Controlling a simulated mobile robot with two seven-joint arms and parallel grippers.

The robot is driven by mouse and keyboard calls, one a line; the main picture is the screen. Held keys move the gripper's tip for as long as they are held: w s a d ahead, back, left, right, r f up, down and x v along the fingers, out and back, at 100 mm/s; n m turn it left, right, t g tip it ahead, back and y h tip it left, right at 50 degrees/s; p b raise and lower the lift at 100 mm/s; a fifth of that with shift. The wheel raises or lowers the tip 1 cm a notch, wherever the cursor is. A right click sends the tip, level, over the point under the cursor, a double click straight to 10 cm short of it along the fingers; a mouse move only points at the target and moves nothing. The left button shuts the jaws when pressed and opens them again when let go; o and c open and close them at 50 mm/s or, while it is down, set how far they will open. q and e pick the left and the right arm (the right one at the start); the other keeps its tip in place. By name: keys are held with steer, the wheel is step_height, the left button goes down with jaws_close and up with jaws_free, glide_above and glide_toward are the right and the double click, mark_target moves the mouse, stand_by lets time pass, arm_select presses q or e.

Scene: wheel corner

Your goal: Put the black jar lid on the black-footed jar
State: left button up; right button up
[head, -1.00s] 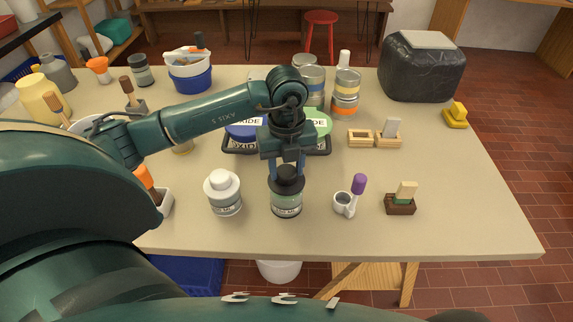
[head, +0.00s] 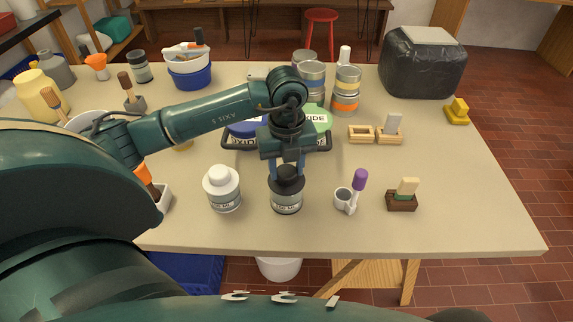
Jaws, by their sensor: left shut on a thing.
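The black jar lid (head: 287,176) is between the fingers of my left gripper (head: 287,168), which points straight down and is shut on it. The lid is at the top of the black-footed jar (head: 286,197), a greenish jar with a pale label and a dark base, standing upright near the table's front. The lid appears to touch the jar's top; I cannot tell how well it is seated. My right gripper is not in view.
A white-lidded jar (head: 222,188) stands close on the left. A purple-handled tool in a white holder (head: 345,200) and a brush on a brown block (head: 402,200) stand to the right. A dark tray (head: 323,143) with tubs lies behind.

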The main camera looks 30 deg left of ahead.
arm_select(q)
steer(key=shift+f, duration=0.4)
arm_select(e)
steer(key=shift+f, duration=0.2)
arm_select(q)
steer(key=o, duration=1.1)
steer(key=shift+c, duration=0.2)
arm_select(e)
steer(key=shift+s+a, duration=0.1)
arm_select(q)
step_height(320, 180, up, 13)
steer(key=shift+r, duration=0.15)
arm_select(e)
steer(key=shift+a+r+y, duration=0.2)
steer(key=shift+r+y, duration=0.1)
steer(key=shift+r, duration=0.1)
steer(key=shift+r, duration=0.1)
